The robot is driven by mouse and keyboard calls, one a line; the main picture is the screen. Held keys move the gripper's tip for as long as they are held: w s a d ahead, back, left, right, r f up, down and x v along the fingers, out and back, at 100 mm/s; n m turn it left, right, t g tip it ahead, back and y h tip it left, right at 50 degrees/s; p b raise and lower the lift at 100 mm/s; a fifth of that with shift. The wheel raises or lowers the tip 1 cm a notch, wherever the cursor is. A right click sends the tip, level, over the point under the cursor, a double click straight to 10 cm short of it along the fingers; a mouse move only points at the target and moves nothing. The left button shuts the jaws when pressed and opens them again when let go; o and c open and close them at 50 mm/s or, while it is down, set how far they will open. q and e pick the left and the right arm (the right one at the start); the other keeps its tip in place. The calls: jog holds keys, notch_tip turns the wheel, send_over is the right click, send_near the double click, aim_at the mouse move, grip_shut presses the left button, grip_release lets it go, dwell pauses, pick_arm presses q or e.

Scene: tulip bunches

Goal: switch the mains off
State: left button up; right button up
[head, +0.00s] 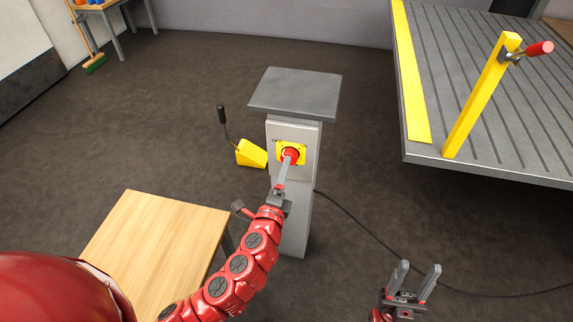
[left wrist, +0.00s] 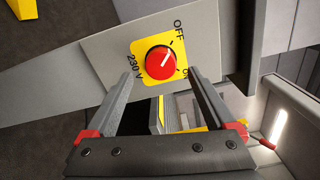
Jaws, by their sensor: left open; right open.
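The mains switch is a round red knob (head: 290,155) on a yellow plate (head: 302,148) on the front of a grey pedestal (head: 293,230). In the left wrist view the red knob (left wrist: 159,63) carries a pale line slanting up and right, closer to OFF than to ON. The plate also reads 230 V. My left gripper (head: 288,162) is in front of the knob and partly covers it in the head view. In the left wrist view its open fingers (left wrist: 162,76) lie either side below the knob; contact is unclear. My right gripper (head: 418,268) is open and empty, low on the right.
A wooden table (head: 150,240) stands at front left. A yellow block with a black lever (head: 250,153) is left of the pedestal. A grey ribbed platform (head: 480,90) with a yellow post (head: 480,97) is at right. A black cable (head: 365,225) crosses the floor.

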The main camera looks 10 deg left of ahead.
pick_arm(q)
jog(key=s, duration=1.3)
jog(key=shift+p, duration=0.35)
jog(key=shift+d, duration=0.1)
